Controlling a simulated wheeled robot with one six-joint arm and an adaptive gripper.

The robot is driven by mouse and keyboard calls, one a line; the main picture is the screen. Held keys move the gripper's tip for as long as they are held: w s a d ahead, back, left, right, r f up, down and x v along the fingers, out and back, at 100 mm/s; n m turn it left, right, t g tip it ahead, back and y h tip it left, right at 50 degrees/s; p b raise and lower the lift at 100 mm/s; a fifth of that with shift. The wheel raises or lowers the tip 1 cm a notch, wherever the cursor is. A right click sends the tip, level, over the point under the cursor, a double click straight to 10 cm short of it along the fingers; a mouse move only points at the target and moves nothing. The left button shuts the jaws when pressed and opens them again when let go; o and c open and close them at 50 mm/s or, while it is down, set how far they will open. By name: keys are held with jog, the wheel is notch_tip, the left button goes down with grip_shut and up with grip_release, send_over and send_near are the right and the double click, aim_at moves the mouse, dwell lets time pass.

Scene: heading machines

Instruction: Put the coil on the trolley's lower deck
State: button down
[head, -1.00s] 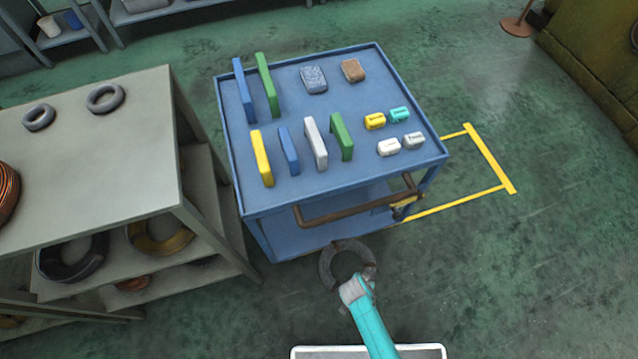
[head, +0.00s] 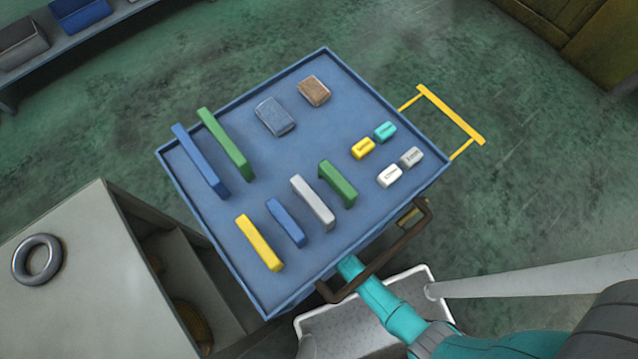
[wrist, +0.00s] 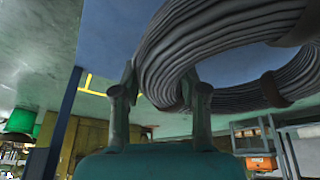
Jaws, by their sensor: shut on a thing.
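The blue trolley (head: 270,180) stands in the middle of the head view; its top deck hides the lower deck, the coil and my gripper there. My teal arm (head: 375,290) reaches in beneath the top deck, past the brown handle. In the wrist view my gripper (wrist: 160,88) is shut on the coil (wrist: 190,35), a thick grey wire ring with brown ties. A blue surface (wrist: 115,30), apparently the lower deck, shows behind the coil, with a blue post (wrist: 63,125) at left. I cannot tell whether the coil touches this surface.
Upright coloured plates and small blocks stand on the top deck. The brown handle (head: 385,255) juts out over my arm. A grey shelf (head: 75,250) with a dark coil (head: 37,259) is close at left. Yellow floor marking (head: 450,115) and open floor lie at right.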

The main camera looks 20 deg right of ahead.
jog(key=shift+f, duration=5)
jog(key=c, duration=0.6)
grip_release()
jog(key=shift+s, duration=0.1)
jog(key=shift+v, duration=6)
